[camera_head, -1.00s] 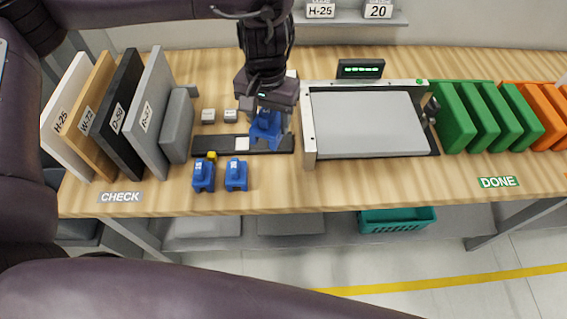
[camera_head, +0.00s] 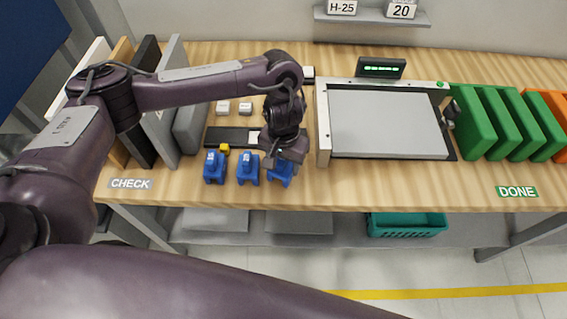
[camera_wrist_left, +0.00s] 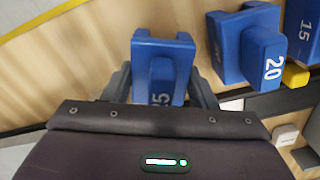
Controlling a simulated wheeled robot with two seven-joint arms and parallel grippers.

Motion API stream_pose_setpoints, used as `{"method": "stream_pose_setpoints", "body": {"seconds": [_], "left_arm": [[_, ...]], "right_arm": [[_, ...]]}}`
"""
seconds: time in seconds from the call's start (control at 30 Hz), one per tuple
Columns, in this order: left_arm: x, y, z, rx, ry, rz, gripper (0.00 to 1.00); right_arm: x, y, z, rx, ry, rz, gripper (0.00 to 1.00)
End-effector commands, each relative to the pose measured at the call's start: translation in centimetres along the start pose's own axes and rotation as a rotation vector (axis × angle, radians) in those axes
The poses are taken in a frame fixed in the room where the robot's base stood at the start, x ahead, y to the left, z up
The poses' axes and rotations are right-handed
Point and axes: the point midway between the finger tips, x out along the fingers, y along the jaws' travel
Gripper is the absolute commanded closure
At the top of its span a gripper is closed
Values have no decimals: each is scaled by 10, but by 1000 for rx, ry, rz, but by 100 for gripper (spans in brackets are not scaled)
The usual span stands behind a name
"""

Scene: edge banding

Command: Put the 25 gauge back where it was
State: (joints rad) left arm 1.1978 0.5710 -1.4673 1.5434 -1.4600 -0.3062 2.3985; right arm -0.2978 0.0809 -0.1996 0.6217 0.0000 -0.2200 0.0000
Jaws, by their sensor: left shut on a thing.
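My left gripper (camera_head: 284,160) is shut on the blue 25 gauge (camera_head: 281,174), at the right end of the front row on the table. In the left wrist view the 25 gauge (camera_wrist_left: 160,62) sits between the two fingers, its number partly hidden. The blue 20 gauge (camera_head: 248,169) stands just to its left, and the blue 15 gauge (camera_head: 214,167) is further left. The 20 gauge also shows in the left wrist view (camera_wrist_left: 262,55). Whether the 25 gauge touches the table is unclear. My right gripper is out of view.
A black strip (camera_head: 225,136) with a white block lies behind the gauges, and a small yellow piece (camera_head: 223,148) is by the 15 gauge. A framed grey panel (camera_head: 387,124) is to the right. Upright boards (camera_head: 174,100) stand left. The table's front edge is close.

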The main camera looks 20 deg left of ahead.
Motion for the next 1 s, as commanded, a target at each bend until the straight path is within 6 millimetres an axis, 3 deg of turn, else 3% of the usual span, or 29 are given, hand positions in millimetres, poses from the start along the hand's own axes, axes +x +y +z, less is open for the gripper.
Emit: {"method": "stream_pose_setpoints", "body": {"seconds": [0.43,0.47,0.6,0.87,1.0], "left_arm": [[7,0,0,1,1,0,78],[7,0,0,1,2,0,44],[7,0,0,1,1,0,26],[6,0,0,1,2,0,26],[-4,0,-1,1,5,-1,26]], "right_arm": [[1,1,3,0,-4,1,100],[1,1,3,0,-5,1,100],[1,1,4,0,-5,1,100],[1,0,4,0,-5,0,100],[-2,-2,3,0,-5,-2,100]]}}
